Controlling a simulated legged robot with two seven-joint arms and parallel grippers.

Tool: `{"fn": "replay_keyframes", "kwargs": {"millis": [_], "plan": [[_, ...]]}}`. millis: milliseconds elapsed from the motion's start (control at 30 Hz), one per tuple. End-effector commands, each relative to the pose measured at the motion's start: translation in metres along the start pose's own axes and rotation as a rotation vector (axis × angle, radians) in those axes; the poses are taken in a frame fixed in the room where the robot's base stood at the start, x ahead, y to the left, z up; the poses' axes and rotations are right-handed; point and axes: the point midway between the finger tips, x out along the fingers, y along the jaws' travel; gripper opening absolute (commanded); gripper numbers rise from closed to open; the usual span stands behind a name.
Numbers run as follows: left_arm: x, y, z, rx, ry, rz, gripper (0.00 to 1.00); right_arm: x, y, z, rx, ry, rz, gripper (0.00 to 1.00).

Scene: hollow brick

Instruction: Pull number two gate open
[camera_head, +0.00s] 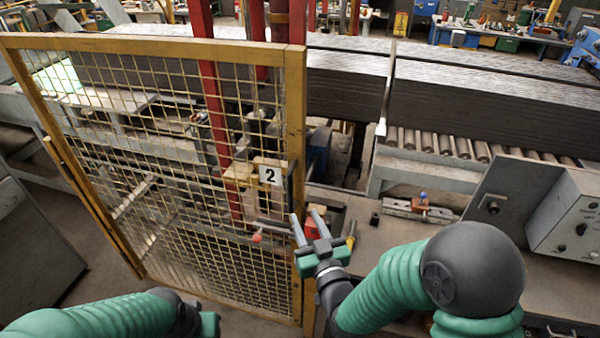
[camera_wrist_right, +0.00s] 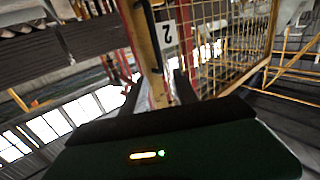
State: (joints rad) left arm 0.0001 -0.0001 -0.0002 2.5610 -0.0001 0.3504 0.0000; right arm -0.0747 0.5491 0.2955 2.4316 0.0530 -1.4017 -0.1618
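The number two gate is a yellow-framed mesh panel (camera_head: 180,170) at left in the head view, with a white "2" plate (camera_head: 271,175) near its right post (camera_head: 296,120). A dark upright handle (camera_head: 290,186) is on that post beside the plate. The handle (camera_wrist_right: 149,22) and the inverted plate (camera_wrist_right: 170,34) also show in the right wrist view. My right gripper (camera_head: 309,226) is open and empty, just below the handle; its fingers (camera_wrist_right: 157,92) point toward the post, apparently not gripping it. My left gripper (camera_head: 208,325) is low at left, its fingers hidden.
A bench (camera_head: 370,250) with a grey control box (camera_head: 570,215) lies right of the gate. Rollers (camera_head: 450,145) and stacked dark sheets (camera_head: 490,100) are behind. Red posts (camera_head: 212,110) stand behind the mesh. Some floor (camera_head: 90,240) shows at left.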

Motion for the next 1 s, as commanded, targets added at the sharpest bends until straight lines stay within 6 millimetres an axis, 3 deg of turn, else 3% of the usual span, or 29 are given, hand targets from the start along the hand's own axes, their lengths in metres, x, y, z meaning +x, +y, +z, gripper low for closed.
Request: {"fn": "replay_keyframes", "kwargs": {"millis": [300, 500, 633, 900, 1000], "plan": [[-0.039, 0.0, -0.01, 0.0, 0.001, 0.0, 0.36, 0.086, 0.001, -0.004, 0.001, -0.003, 0.002, 0.36], [-0.055, 0.0, -0.013, 0.0, 0.001, 0.0, 0.36, 0.128, 0.0, -0.003, 0.001, -0.002, 0.0, 0.36], [-0.058, 0.0, -0.014, 0.0, 0.001, 0.0, 0.36, 0.14, 0.0, -0.001, 0.0, -0.002, 0.0, 0.36], [-0.057, 0.0, -0.014, 0.0, 0.001, 0.0, 0.36, 0.144, 0.0, 0.001, -0.001, -0.002, 0.0, 0.36], [-0.057, 0.0, -0.014, 0.0, 0.001, 0.0, 0.36, 0.144, 0.001, 0.001, -0.001, -0.002, 0.001, 0.25]]}}
